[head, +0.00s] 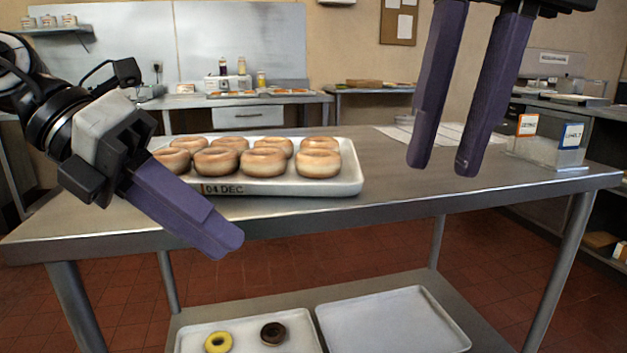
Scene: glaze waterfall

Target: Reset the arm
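My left gripper (228,243) comes in from the left, in front of the table's front edge. Its purple fingers point down to the right and overlap in this view, so I cannot tell whether they are open or shut. My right gripper (442,168) hangs from the top right with its two purple fingers pointing down. The fingers are apart with nothing between them, so it is open and empty. It shows in front of the right part of the metal table (420,195).
A white tray (352,180) marked "04 DEC" holds several plain doughnuts. On the lower shelf, one tray (190,343) holds a yellow (218,342) and a dark doughnut (273,333); another tray (390,320) is empty. A label holder (550,150) stands at the table's right end.

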